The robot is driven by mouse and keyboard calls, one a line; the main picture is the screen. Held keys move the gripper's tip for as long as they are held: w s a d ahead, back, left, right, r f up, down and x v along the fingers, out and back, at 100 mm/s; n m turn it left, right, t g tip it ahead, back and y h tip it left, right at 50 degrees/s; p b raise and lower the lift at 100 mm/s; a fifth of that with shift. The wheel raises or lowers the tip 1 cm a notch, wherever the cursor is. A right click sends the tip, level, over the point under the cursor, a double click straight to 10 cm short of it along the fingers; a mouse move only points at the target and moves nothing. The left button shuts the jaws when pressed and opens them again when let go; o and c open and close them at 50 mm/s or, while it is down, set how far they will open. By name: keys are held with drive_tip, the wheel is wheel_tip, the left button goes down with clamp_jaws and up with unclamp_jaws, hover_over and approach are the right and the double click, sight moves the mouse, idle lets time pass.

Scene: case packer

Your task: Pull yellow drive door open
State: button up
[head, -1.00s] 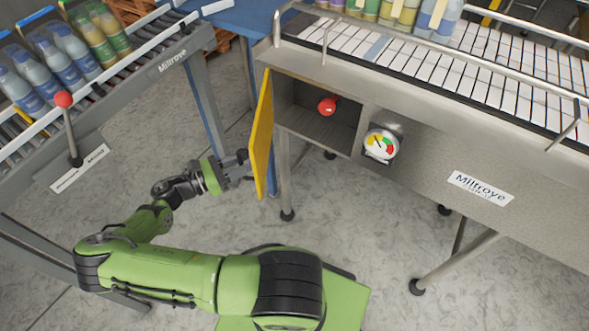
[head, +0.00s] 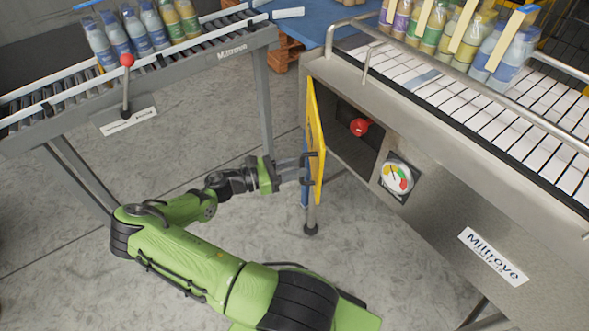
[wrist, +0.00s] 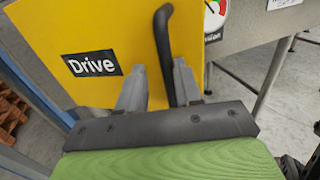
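The yellow drive door (head: 314,130) stands swung open from the case packer's cabinet, seen nearly edge-on in the head view. In the wrist view the yellow door (wrist: 95,32) fills the upper left, with a black "Drive" label. Its black bar handle (wrist: 166,50) runs down towards my fingers. My gripper (wrist: 158,82) is open, its two grey fingers apart with the lower handle between them, nearer the right finger. Whether the handle touches a finger cannot be told. In the head view my gripper (head: 298,168) is at the door's outer face.
A red knob (head: 360,126) shows inside the open cabinet. A round gauge (head: 397,177) is on the cabinet front. A roller conveyor (head: 200,58) with bottles and a red-topped lever (head: 126,80) stands at left. Grey floor between the machines is clear.

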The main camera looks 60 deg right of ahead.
drive_tip(key=shift+w, duration=0.1)
drive_tip(key=v, duration=1.8)
drive_tip(key=shift+w+d, duration=0.35)
drive_tip(key=shift+w, duration=0.05)
idle(0.5)
